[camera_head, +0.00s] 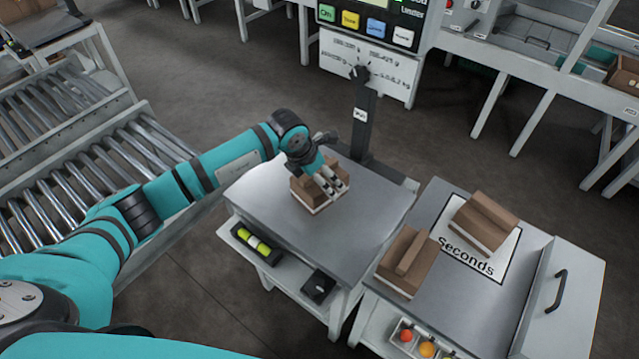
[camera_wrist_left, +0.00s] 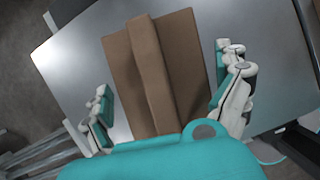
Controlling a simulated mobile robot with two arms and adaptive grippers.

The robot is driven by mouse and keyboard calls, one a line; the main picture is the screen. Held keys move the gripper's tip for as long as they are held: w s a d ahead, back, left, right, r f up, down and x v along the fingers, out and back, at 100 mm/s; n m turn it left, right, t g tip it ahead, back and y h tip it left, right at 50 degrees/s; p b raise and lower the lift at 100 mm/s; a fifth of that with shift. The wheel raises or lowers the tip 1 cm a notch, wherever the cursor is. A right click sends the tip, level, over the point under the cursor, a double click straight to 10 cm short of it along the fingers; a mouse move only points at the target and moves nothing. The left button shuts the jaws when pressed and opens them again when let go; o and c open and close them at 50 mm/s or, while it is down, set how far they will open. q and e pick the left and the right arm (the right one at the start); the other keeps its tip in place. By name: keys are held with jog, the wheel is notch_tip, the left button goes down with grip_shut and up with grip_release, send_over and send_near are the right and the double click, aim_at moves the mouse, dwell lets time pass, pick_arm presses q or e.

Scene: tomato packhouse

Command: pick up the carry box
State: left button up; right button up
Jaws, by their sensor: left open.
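A brown carry box (camera_head: 307,190) with a raised middle ridge sits on the metal top of the weighing table (camera_head: 370,200). My left gripper (camera_head: 332,188) is above the box, partly covering it. In the left wrist view the box (camera_wrist_left: 152,75) lies between the two spread fingers of the left gripper (camera_wrist_left: 165,100), with a gap on both sides. The fingers are open and hold nothing. Two similar brown boxes (camera_head: 408,262) (camera_head: 485,222) are on the table to the right, one on or near the "Seconds" mat (camera_head: 480,262). My right gripper is not in view.
A display post (camera_head: 362,115) stands behind the weighing table. Roller conveyors (camera_head: 75,185) run along the left. A shelf under the table holds a black tray (camera_head: 258,243) and a small black box (camera_head: 319,286). The front of the metal top is clear.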

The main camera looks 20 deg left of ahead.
aim_at(319, 172)
pick_arm(q)
jog(key=shift+f+b, duration=0.25)
jog(key=shift+b, duration=0.05)
dwell(0.5)
jog(key=c, duration=1.2)
jog(key=shift+r, duration=0.15)
jog(key=shift+r+p, duration=0.2)
jog(key=shift+p, duration=0.2)
jog(key=r+p, duration=0.1)
jog(key=r, duration=0.1)
jog(key=r+p, duration=0.2)
jog(key=shift+s+d, duration=0.1)
jog(key=shift+s, duration=0.3)
jog(key=s+d+p, duration=0.1)
jog(key=s, duration=0.4)
jog(key=s+d+p, duration=0.1)
jog(key=s+p, duration=0.1)
jog(key=s, duration=0.2)
jog(key=s+d+r+p, duration=0.1)
jog(key=s+d+p, duration=0.1)
jog(key=s, duration=0.3)
jog(key=shift+s+d, duration=0.1)
jog(key=shift+s, duration=0.2)
